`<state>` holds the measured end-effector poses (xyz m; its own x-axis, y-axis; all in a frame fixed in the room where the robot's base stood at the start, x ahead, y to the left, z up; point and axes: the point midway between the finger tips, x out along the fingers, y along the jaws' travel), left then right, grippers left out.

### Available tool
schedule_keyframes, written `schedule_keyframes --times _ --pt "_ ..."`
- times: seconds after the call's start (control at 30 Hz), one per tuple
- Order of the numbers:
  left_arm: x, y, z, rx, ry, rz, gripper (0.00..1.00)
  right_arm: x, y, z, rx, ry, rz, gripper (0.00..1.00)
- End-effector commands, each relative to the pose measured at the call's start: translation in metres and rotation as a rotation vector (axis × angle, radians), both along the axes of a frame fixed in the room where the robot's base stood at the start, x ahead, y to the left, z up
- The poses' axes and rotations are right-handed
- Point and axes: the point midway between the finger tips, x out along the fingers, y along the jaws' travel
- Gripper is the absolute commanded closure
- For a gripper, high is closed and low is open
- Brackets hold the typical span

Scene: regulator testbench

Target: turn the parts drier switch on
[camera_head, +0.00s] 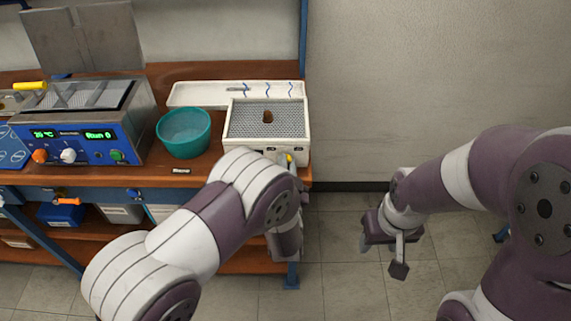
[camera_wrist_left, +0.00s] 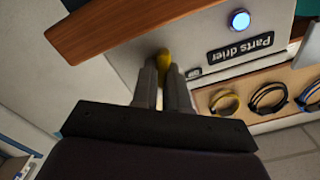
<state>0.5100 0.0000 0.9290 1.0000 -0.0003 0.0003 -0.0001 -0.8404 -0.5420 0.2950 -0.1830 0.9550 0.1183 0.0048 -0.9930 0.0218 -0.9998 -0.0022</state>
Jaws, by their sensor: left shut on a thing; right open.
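The parts drier (camera_head: 303,135) is a white box with a mesh top at the right end of the bench. Its label (camera_wrist_left: 240,46) reads "Parts drier" in the left wrist view, and a round blue lamp (camera_wrist_left: 240,20) above it glows. The small yellow switch (camera_wrist_left: 164,58) is on its front face, partly hidden by the fingers. My left gripper (camera_wrist_left: 163,75) is shut on the switch; in the head view the arm hides part of the drier's front. My right gripper (camera_head: 388,246) is open and empty over the floor, right of the bench.
A teal bowl (camera_head: 184,132) stands left of the drier. A blue-fronted bath (camera_head: 90,138) with lit displays is further left. A white tray (camera_head: 205,90) lies behind the drier. Coiled bands (camera_wrist_left: 268,98) hang near the drier's label. The floor right of the bench is clear.

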Motion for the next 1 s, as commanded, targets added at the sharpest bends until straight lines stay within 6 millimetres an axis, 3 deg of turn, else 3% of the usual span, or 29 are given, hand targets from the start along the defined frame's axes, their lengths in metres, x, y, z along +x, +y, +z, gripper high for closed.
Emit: schedule_keyframes --times 0.3,0.87,0.9,0.93,1.0 --pt "0.0001 -0.0004 0.0 0.116 0.0 0.0 1.0 0.0 0.0 0.0032 0.0 0.0 0.0 0.48" --pt "0.0002 -0.0003 -0.0002 0.142 -0.001 0.001 1.0 0.0 0.0 0.0035 0.0 0.0 0.0 0.48" --pt "0.0001 -0.0003 -0.0003 0.142 -0.001 0.001 0.73 0.0 0.0 0.0035 0.0 0.0 0.0 0.48" --pt "0.0001 -0.0003 -0.0003 0.142 -0.001 0.001 0.63 0.0 0.0 0.0035 0.0 0.0 0.0 0.48" --pt "0.0001 -0.0003 -0.0003 0.141 -0.001 0.001 0.61 0.0 0.0 0.0035 0.0 0.0 0.0 0.48"
